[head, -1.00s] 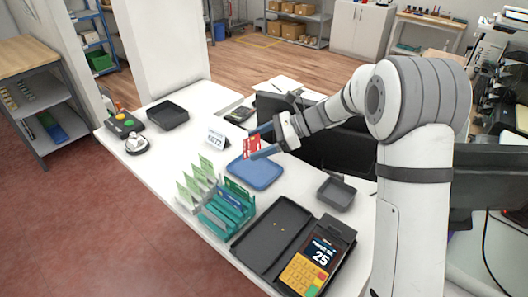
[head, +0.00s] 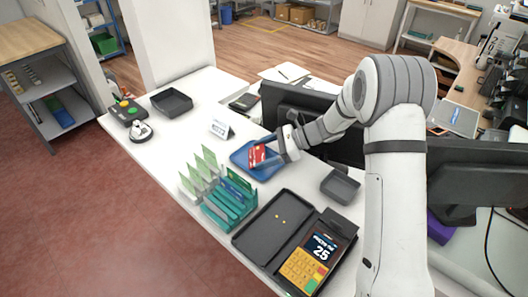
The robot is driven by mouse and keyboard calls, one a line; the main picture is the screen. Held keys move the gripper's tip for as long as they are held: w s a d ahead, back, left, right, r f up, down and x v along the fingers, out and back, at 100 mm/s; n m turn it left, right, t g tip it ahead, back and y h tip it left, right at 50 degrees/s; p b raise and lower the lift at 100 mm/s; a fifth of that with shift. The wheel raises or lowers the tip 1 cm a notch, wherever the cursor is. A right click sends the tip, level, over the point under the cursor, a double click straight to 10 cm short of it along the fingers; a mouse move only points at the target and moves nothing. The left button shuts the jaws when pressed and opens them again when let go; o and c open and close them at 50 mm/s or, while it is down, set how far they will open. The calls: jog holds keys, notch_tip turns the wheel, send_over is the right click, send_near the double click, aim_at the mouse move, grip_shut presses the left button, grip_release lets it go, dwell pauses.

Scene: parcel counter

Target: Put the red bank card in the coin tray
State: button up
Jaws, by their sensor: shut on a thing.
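The red bank card (head: 257,156) is between the blue fingers of my gripper (head: 267,154), which is shut on it. In the head view the card overlaps the shallow blue tray (head: 240,158) on the white counter. Whether the card touches the tray I cannot tell. A black tray (head: 253,243) in front of it holds a few small gold, coin-like pieces. A small dark grey tray (head: 340,187) stands empty to the right. Which tray is meant by the coin tray is not marked in the picture.
A number sign (head: 221,129) stands behind. A payment terminal (head: 313,260) is at front right, dark monitors (head: 300,108) behind.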

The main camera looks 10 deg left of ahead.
jog(key=shift+f, duration=0.35)
jog(key=o, duration=0.9)
jog(key=shift+d+r, duration=0.15)
jog(key=shift+r, duration=0.05)
jog(key=b+v, duration=0.2)
jog(key=v, duration=0.9)
jog(key=shift+d+r, duration=0.2)
jog(key=shift+d, duration=0.15)
jog(key=s+d+r+n+t+h, duration=0.2)
jog(key=s+d+n+h, duration=0.2)
jog(key=s, duration=0.5)
jog(key=s+d+r+n+t+h, duration=0.2)
jog(key=s+d+n+h, duration=0.2)
jog(key=s, duration=0.5)
jog(key=s+d+r+n+t+h, duration=0.2)
jog(key=s+d+n+h, duration=0.2)
jog(key=s+d+n, duration=0.3)
jog(key=shift+s+d+r+h, duration=0.15)
jog(key=shift+s+d, duration=0.3)
jog(key=shift+s, duration=0.15)
jog(key=shift+s+d+r+h, duration=0.15)
jog(key=shift+s+d+r, duration=0.05)
jog(key=shift+s+d, duration=0.35)
